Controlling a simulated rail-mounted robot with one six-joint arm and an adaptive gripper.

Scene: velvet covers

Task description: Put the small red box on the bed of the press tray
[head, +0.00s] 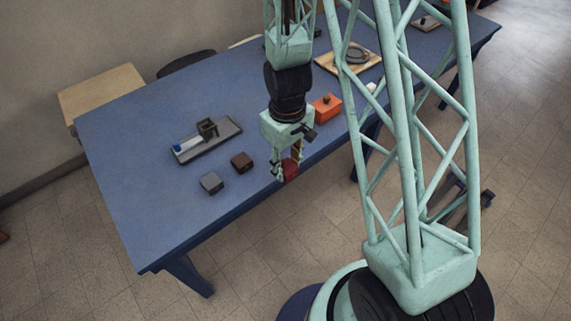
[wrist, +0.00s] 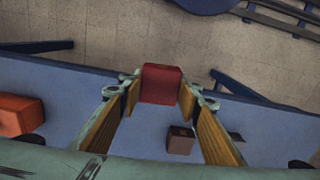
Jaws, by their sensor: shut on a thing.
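The small red box (head: 290,171) is held between the fingers of my gripper (head: 285,172) near the table's front edge. The wrist view shows the red box (wrist: 161,84) between the two wooden-faced fingertips of my gripper (wrist: 160,92). The box seems to be above the table, but its height is hard to tell. The press tray (head: 207,140) is a grey tray on the table to the left of my gripper. It carries a dark green frame-like part (head: 207,128) and a blue-and-white piece (head: 181,147) at its left end.
A brown box (head: 241,161) and a grey box (head: 211,183) stand in front of the press tray. An orange box (head: 327,107) sits right of my gripper. A wooden board with a coiled ring (head: 355,56) lies farther back. The table's left part (head: 125,165) is clear.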

